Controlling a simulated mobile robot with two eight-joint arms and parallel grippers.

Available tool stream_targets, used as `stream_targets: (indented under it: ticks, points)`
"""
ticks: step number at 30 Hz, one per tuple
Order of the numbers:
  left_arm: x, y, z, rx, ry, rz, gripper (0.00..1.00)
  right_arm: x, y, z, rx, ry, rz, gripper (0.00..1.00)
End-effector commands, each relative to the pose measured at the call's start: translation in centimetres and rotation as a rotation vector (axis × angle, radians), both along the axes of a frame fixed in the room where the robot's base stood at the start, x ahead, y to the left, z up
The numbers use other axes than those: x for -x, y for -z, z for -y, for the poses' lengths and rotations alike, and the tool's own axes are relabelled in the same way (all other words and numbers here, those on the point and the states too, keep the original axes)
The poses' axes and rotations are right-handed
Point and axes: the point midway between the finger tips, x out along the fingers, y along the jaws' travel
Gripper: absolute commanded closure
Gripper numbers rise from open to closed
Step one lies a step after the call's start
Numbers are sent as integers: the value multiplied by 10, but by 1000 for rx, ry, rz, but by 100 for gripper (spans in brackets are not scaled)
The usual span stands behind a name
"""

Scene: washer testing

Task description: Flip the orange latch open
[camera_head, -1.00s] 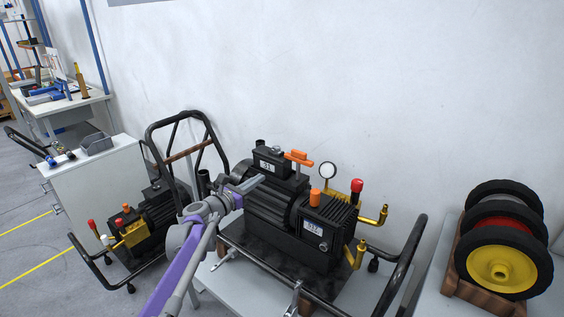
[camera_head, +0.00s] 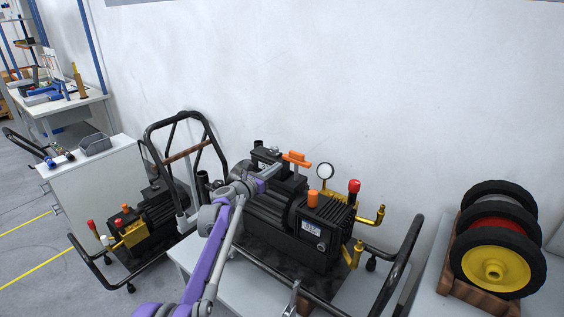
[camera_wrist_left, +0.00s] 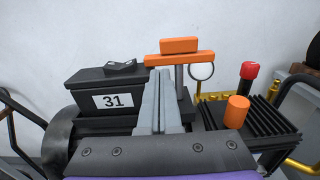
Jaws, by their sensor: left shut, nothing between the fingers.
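The orange latch (camera_head: 296,158) sits on top of the black washer (camera_head: 268,212) and also shows in the left wrist view (camera_wrist_left: 179,52). There it is a flat bar with a shorter orange block on top, on a grey post. My left gripper (camera_head: 274,170) is shut and empty, its fingertips just left of the latch and close to it. In the left wrist view the gripper (camera_wrist_left: 158,75) overlaps the underside of the bar's left part; I cannot tell whether they touch.
A black box labelled 31 (camera_wrist_left: 112,92) stands left of the gripper. An orange knob (camera_head: 312,200), a red-topped valve (camera_head: 354,187) and a round gauge (camera_head: 325,171) are on the right. A wheel reel (camera_head: 497,250) stands further right. A second washer (camera_head: 130,228) stands at left.

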Motion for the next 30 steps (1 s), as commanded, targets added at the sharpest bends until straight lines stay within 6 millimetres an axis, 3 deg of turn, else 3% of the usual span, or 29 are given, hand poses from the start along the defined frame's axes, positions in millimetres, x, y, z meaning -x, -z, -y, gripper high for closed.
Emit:
stream_targets:
  ticks: [9, 25, 30]
  points:
    - [-29, -2, 21, 1, 0, 1, 100, -3, -14, 0, 0, 0, 6, 0]
    - [-34, 0, 24, 0, -1, 0, 100, -4, -17, 0, 0, 0, 8, 0]
    - [-43, -7, 22, 0, -1, 4, 100, -11, -40, 0, 0, 0, 21, 0]
